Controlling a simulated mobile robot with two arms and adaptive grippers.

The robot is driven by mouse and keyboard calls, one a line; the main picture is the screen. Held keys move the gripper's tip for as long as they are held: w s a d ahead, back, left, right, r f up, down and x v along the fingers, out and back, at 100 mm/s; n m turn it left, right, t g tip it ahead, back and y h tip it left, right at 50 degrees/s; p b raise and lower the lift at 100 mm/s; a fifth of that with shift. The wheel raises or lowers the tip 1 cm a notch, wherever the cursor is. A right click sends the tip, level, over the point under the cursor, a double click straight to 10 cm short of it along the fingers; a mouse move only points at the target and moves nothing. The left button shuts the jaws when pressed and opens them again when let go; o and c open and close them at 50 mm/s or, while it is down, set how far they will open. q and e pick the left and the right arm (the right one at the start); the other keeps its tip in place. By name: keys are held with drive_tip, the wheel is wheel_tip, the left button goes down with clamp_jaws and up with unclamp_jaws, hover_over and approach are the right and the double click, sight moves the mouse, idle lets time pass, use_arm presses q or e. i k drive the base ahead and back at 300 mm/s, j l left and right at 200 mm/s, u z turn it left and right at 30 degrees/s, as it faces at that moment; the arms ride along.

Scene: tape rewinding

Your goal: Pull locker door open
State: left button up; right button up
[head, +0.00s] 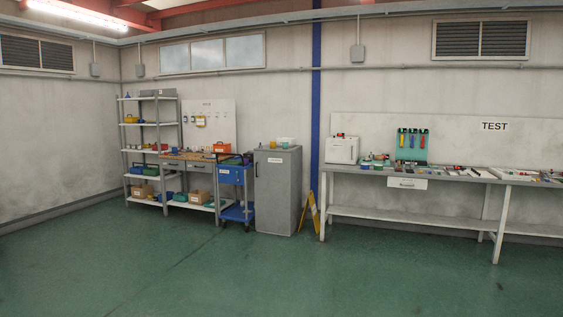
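A grey locker (279,190) stands against the back wall, near the middle of the head view. Its door (271,195) faces me and looks shut. A small dark handle (257,169) shows at the door's upper left, and a small white label (275,160) is near its top. The locker is across the room from me. Neither of my grippers is in view.
A blue cart (236,177) stands close on the locker's left, beside a workbench and shelf rack (150,150). A yellow folded floor sign (310,214) leans at its right. A long test bench (430,180) fills the right. The green floor (230,275) ahead is clear.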

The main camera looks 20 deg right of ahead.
sight(272, 170)
drive_tip(key=i+z, duration=0.3)
drive_tip(key=i, duration=6.8)
